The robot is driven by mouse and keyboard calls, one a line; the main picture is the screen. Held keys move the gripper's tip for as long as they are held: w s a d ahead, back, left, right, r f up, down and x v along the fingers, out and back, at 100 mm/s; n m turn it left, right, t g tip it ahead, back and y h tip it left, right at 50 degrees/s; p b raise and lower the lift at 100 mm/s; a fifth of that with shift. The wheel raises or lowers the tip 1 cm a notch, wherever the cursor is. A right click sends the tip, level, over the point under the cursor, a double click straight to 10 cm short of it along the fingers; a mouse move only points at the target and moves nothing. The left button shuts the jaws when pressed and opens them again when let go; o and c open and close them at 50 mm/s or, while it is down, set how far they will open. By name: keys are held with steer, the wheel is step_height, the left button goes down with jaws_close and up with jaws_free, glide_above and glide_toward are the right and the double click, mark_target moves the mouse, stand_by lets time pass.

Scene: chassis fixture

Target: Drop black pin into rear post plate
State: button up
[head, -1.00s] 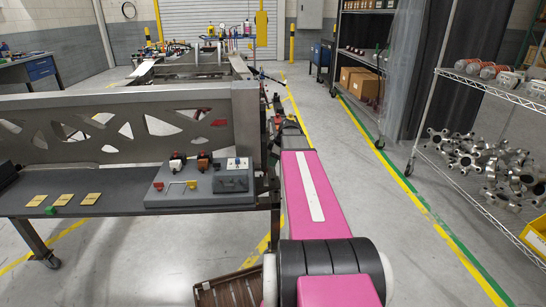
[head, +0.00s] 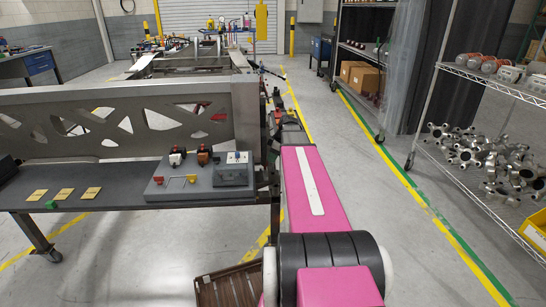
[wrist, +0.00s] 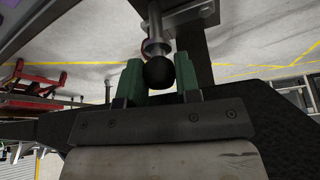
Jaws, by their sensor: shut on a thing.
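My gripper (wrist: 160,76) has green fingers on both sides of a black ball-headed pin (wrist: 159,73) in the wrist view. It is shut on the pin's round head. A grey metal cylinder (wrist: 155,25) lies beyond the head, and I cannot tell whether it is the pin's shaft or a separate part. A metal bracket (wrist: 188,12) beside a dark upright shows at the top; I cannot tell whether this is the rear post plate. In the head view my pink arm reaches toward the right end of the chassis frame, and the fingertips are hidden.
A perforated grey chassis rail (head: 215,125) stands behind a dark shelf (head: 120,188) with small yellow plates (head: 65,194) and a grey fixture block (head: 205,180). A brown crate (head: 228,287) is at the bottom. A wire rack (head: 480,110) is at right. The aisle floor is open.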

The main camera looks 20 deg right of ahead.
mark_target(273, 171)
steer(key=shift+f, duration=3.2)
steer(key=o, duration=1.1)
steer(key=shift+c, duration=0.7)
steer(key=shift+r, duration=3.5)
